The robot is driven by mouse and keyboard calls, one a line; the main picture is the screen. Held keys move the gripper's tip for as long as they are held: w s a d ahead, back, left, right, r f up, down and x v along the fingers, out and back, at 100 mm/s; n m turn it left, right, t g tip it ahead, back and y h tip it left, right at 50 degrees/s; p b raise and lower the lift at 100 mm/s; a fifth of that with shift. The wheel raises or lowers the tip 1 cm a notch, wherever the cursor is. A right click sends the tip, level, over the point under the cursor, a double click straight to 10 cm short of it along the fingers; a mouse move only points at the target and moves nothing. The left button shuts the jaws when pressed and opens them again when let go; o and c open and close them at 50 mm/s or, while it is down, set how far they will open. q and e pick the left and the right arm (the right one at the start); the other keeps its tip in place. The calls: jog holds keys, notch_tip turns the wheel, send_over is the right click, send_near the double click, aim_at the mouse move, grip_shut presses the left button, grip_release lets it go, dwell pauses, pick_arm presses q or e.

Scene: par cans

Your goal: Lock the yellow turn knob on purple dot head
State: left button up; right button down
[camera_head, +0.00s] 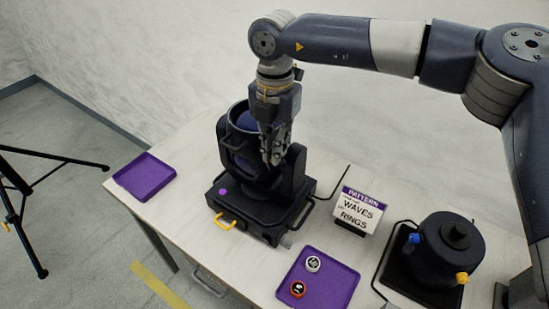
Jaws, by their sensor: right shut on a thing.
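The purple dot head (295,178) is a black stage light on a black base in the middle of the table, with its open round end tilted up. A purple dot (222,191) marks its base. My right gripper (274,158) reaches down from above to the front of the head, between the yoke arms. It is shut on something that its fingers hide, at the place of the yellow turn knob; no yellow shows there. My left gripper is not in view.
A yellow handle (227,224) sticks out of the base. A purple tray (145,177) lies left; another purple tray (337,281) with two small round pieces lies in front. A sign (358,211) and a second black fixture (447,252) with blue and yellow knobs stand right.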

jog(key=n+b, duration=0.2)
jog(key=shift+f+n, duration=0.15)
jog(key=shift+n, duration=0.25)
jog(key=n+b, duration=0.1)
jog(key=n, duration=0.1)
jog(key=shift+n, duration=0.4)
jog(key=shift+d+r+n+b, duration=0.1)
jog(key=shift+n+b, duration=0.35)
jog(key=shift+n, duration=0.6)
jog(key=shift+d+r+n+b, duration=0.1)
jog(key=shift+n+b, duration=0.35)
jog(key=shift+n, duration=0.6)
jog(key=c, duration=2)
grip_release()
